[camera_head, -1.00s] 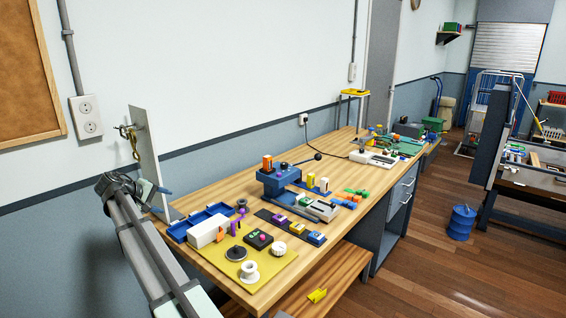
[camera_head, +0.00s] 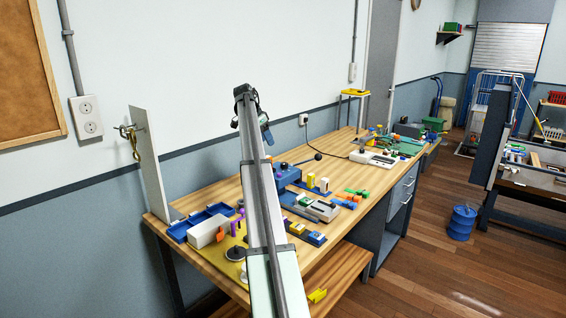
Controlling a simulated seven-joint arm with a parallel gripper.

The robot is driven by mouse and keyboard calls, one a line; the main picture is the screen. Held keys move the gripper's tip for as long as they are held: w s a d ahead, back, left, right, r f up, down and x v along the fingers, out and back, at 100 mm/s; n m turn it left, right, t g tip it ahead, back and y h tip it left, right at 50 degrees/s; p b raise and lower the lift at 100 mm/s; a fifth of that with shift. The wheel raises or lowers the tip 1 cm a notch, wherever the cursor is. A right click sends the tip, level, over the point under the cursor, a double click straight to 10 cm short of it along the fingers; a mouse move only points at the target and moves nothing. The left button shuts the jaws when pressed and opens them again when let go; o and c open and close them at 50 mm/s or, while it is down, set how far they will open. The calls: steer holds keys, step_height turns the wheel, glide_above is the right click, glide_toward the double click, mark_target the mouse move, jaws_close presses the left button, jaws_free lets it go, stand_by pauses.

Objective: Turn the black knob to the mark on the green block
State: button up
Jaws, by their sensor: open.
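My arm rises from the bottom middle of the view, and my gripper (camera_head: 266,134) hangs at its far end, above the back of the bench near the wall. It looks small, open and empty, touching nothing. I cannot surely pick out the black knob or its mark. A dark round disc (camera_head: 235,254) lies on the yellow mat (camera_head: 212,259) at the front left, partly behind my arm. Small green pieces (camera_head: 357,191) lie on the right part of the bench; I cannot tell if one is the green block.
The wooden bench (camera_head: 215,190) holds blue trays (camera_head: 200,217), a white box (camera_head: 207,232), a blue lever device (camera_head: 287,174) and a grey-white device (camera_head: 322,209). An upright panel (camera_head: 150,165) with a hook stands at the left end. My arm hides the bench's middle.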

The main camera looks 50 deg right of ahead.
mark_target(284, 163)
steer(key=shift+m, duration=0.6)
steer(key=x, duration=0.4)
steer(key=d+x, duration=0.1)
steer(key=x, duration=0.4)
steer(key=s+d+r+x, duration=0.1)
steer(key=x, duration=0.4)
steer(key=shift+s+d, duration=0.1)
steer(key=shift+s, duration=0.05)
steer(key=c, duration=1)
steer(key=shift+c, duration=0.2)
